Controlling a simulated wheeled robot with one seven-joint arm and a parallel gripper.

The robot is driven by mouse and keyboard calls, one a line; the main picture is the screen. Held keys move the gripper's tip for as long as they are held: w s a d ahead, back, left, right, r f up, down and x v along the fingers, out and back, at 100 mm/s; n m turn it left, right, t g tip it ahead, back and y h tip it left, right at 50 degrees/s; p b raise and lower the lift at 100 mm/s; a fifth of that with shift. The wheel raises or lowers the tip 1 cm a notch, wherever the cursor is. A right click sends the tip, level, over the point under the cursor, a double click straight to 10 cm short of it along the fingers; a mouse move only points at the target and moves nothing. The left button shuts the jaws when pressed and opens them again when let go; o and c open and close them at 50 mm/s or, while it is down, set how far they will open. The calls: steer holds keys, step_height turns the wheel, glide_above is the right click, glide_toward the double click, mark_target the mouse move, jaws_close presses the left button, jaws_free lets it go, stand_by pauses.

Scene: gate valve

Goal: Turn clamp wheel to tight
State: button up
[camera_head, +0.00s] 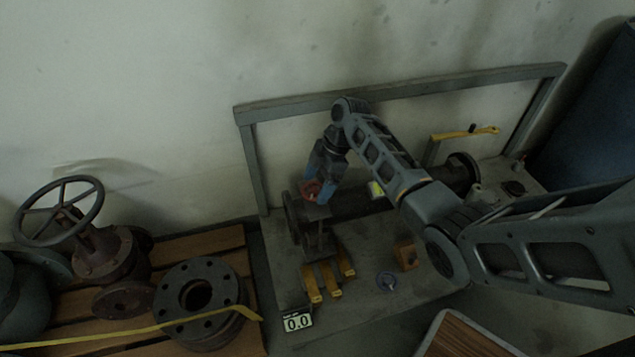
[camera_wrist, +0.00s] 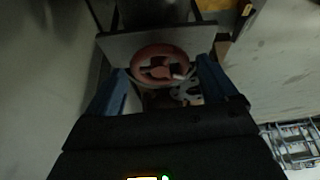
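The clamp wheel (camera_head: 311,188) is a small red handwheel on a clamp (camera_head: 316,236) at the left end of a dark pipe on the bench. In the wrist view the wheel (camera_wrist: 160,72) shows as a red ring with spokes and a small pale mark on its right side. My gripper (camera_head: 317,190) reaches down over it. In the wrist view the blue fingers of my gripper (camera_wrist: 162,68) stand apart on either side of the wheel, with narrow gaps seeming to remain. Finger contact with the rim cannot be made out.
The dark pipe (camera_head: 360,200) lies along the bench (camera_head: 370,310). Yellow-ended pieces (camera_head: 328,282), a small orange block (camera_head: 406,256) and a display reading 0.0 (camera_head: 298,322) are near its front. A larger valve handwheel (camera_head: 60,236) and a flange (camera_head: 197,295) stand on the left pallet.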

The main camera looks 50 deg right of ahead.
steer(key=c, duration=0.8)
